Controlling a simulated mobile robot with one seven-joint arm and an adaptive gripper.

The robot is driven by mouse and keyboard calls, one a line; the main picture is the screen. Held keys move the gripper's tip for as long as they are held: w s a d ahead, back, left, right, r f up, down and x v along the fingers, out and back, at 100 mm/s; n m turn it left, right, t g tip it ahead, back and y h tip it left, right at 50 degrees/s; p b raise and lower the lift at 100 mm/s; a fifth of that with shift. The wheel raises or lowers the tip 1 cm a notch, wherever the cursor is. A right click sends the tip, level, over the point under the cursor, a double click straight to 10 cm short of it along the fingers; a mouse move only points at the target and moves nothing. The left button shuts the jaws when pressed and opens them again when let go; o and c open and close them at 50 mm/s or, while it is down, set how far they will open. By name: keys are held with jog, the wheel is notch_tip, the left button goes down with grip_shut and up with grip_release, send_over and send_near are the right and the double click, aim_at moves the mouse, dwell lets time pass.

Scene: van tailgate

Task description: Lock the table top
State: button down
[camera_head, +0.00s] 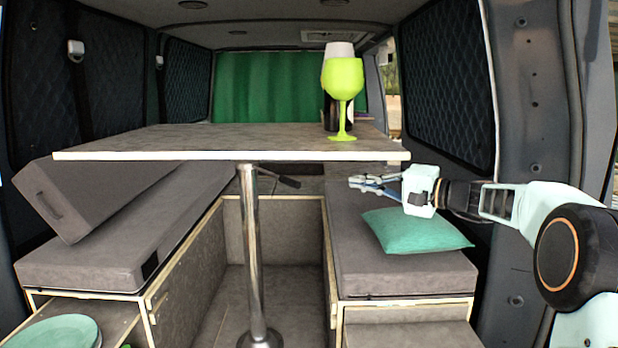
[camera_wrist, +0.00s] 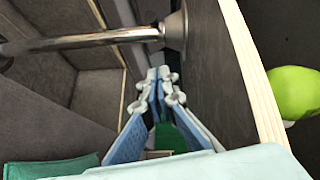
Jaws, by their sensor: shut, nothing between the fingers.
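The table top (camera_head: 230,142) is a grey slab with a pale edge, level on a chrome column (camera_head: 251,250). A dark lever (camera_head: 284,180) sticks out to the right just under it, near the column's upper end. My gripper (camera_head: 354,182) is shut and empty below the table top's right end, right of the lever and apart from it. In the wrist view the fingertips (camera_wrist: 160,76) are close together beside the table's underside (camera_wrist: 205,75). The column (camera_wrist: 85,41) and its round mounting plate (camera_wrist: 175,31) lie beyond them. I cannot make out the lever there.
A lime-green goblet (camera_head: 343,90) stands on the table near the right end, with a dark bottle (camera_head: 328,107) behind it. A teal cushion (camera_head: 415,230) lies on the right bench below my gripper. A grey cushion leans on the left bench (camera_head: 95,255). The aisle floor is open.

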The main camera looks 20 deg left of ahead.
jog(key=w+a+f+p, duration=0.1)
jog(key=a+p, duration=0.3)
jog(key=a, duration=0.9)
jog(key=shift+f, duration=0.15)
jog(key=shift+s+a+f+b, duration=0.1)
jog(key=shift+f+b, duration=0.05)
jog(key=shift+b, duration=0.25)
